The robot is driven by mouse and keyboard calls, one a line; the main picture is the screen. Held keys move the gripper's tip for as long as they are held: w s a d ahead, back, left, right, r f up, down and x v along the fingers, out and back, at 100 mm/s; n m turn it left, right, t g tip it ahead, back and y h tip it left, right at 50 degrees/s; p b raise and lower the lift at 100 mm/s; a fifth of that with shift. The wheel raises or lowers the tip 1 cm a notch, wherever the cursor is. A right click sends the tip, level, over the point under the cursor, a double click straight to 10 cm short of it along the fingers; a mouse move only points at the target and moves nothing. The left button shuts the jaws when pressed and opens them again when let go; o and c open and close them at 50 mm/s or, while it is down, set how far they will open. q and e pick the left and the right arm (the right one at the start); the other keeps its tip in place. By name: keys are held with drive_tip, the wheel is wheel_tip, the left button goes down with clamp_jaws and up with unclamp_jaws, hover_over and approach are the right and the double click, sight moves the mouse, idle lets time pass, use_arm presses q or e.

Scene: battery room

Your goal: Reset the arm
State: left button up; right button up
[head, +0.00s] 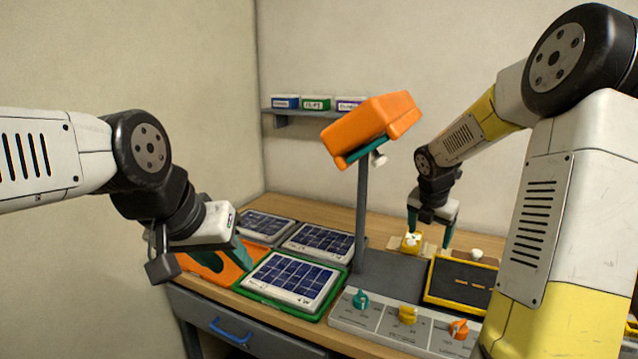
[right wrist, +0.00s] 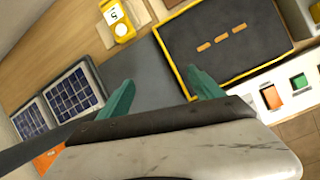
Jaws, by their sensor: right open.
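My right gripper (head: 430,236) is open above the back right of the wooden bench, its two teal fingers pointing down. No object shows between its fingers in the right wrist view (right wrist: 160,88). A small yellow device with a white top (head: 411,242) stands just behind the fingers; it also shows in the right wrist view (right wrist: 122,28). My left gripper (head: 232,250) hangs over the bench's left end, above an orange frame (head: 205,268). One teal finger shows clearly beside the solar panels; the rest is hidden, so its opening is unclear.
Solar panels (head: 291,281) lie on the bench's left half. A grey post carries an orange box (head: 372,127) between my arms. A yellow-edged dark board (head: 463,282) lies at right. A control panel (head: 385,322) with teal, yellow and orange knobs is in front. A shelf (head: 320,111) holds bins.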

drive_tip(key=s+a+r+m+y, duration=0.1)
drive_tip(key=s+a+r+m, duration=0.2)
drive_tip(key=s+m, duration=0.5)
drive_tip(key=s+a+r+m+t+y, duration=0.1)
drive_tip(key=s+a+r+m, duration=0.3)
drive_tip(key=s+m, duration=0.5)
drive_tip(key=s+a+r+m+t+y, duration=0.1)
drive_tip(key=s+a+r+m+y, duration=0.1)
drive_tip(key=s+a+r+m, duration=0.2)
drive_tip(key=s+a+m, duration=0.3)
drive_tip(key=s+m, duration=0.2)
drive_tip(key=s, duration=0.1)
drive_tip(key=shift+r, duration=0.25)
